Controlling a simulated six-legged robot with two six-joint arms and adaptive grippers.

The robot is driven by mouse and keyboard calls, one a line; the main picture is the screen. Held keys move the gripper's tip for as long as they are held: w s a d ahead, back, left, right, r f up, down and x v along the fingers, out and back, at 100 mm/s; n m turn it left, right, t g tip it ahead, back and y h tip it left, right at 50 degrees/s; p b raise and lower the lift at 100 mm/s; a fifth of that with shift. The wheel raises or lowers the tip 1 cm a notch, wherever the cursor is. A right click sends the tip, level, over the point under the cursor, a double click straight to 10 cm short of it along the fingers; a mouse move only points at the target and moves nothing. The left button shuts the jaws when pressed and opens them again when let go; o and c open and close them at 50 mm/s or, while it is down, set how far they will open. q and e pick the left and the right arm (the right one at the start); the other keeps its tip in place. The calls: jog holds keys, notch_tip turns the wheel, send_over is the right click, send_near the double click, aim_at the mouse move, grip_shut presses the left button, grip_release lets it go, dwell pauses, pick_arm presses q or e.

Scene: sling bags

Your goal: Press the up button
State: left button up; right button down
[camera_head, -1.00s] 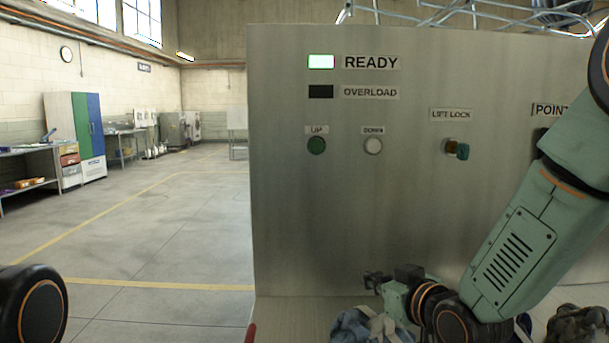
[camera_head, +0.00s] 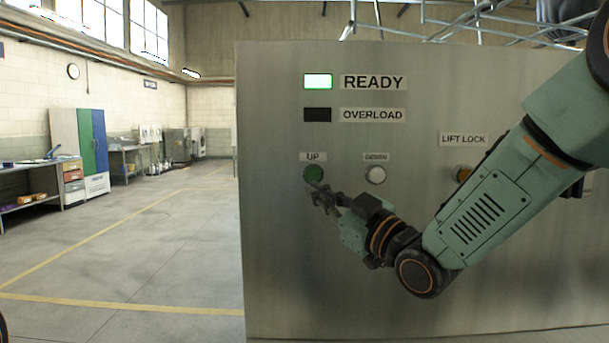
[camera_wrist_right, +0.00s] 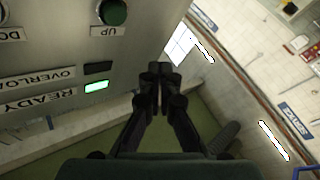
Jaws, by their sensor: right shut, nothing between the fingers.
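The green up button (camera_head: 313,173) sits under the UP label on the upright metal panel (camera_head: 290,270). It also shows at the top of the right wrist view (camera_wrist_right: 112,12). My right gripper (camera_head: 318,190) is shut and empty, with its fingertips just below the button in the head view. In the right wrist view the closed fingertips (camera_wrist_right: 156,70) appear lower and to the right of the button. I cannot tell contact from the head view. My left gripper is not in view.
The white down button (camera_head: 376,175) is just right of the green one. The READY lamp (camera_head: 318,82) is lit and the OVERLOAD lamp (camera_head: 317,115) is dark. Open floor lies left.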

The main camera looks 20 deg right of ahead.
aim_at(317, 180)
jog(key=shift+n+y, duration=0.3)
jog(key=shift+n, duration=0.2)
jog(key=w, duration=0.2)
jog(key=w+d, duration=0.1)
jog(key=w, duration=0.2)
jog(key=w+d+p, duration=0.1)
jog(key=w, duration=0.2)
jog(key=shift+d+r, duration=0.2)
jog(key=shift+r, duration=0.2)
jog(key=shift+a, duration=0.25)
